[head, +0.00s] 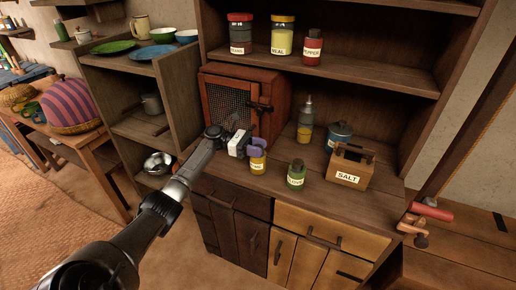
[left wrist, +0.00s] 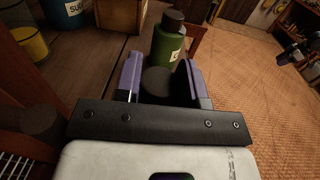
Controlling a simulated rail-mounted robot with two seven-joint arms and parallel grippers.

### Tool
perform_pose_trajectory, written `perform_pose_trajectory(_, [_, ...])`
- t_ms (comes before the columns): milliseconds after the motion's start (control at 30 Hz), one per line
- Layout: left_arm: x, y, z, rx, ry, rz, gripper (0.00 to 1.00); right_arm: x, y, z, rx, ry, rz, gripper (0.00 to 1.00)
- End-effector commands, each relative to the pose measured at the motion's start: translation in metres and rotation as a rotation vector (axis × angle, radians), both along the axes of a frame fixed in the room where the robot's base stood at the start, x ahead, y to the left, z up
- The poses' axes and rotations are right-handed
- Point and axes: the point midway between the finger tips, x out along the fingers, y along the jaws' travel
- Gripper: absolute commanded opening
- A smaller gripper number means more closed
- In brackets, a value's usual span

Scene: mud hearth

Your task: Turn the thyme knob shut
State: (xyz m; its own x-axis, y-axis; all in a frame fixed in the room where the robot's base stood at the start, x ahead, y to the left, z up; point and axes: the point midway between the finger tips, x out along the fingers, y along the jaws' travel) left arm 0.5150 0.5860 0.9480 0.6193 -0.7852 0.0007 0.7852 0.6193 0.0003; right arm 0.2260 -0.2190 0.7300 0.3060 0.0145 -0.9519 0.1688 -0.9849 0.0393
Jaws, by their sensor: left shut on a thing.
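A small yellow jar (head: 257,167) with a white label stands on the cupboard counter. Its label is too small to read surely; I take it for the thyme jar. My left gripper (head: 258,146) reaches in from the left, its purple fingers around the jar's top. In the left wrist view, a dark round knob (left wrist: 160,84) sits between the two purple fingers of the gripper (left wrist: 160,80), which is shut on it. The jar's body is hidden there. How far the knob is turned cannot be told. My right gripper is not in view.
A green jar (head: 296,174) stands just right of the yellow one. A wooden salt box (head: 350,170), a blue pot (head: 340,133) and a glass bottle (head: 305,125) are further right and behind. A red mesh-front cabinet (head: 270,92) stands close behind my gripper.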

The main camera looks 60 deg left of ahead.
Motion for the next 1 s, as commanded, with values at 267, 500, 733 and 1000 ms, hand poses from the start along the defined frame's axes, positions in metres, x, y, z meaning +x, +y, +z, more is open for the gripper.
perform_pose_trajectory(267, [0.0001, 0.0001, 0.0001, 0.001, -0.001, -0.052, 0.13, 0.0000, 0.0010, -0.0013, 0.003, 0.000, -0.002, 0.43])
perform_pose_trajectory(500, [0.0001, 0.0000, 0.0000, 0.001, 0.001, -0.055, 0.13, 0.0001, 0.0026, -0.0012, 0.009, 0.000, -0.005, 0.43])
perform_pose_trajectory(733, [0.0001, -0.0001, -0.0001, 0.001, 0.001, -0.055, 0.44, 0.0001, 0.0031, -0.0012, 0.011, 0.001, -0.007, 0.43])
perform_pose_trajectory(1000, [0.0001, -0.0002, -0.0001, 0.001, 0.001, -0.054, 0.63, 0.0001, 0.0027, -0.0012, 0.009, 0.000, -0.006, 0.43])
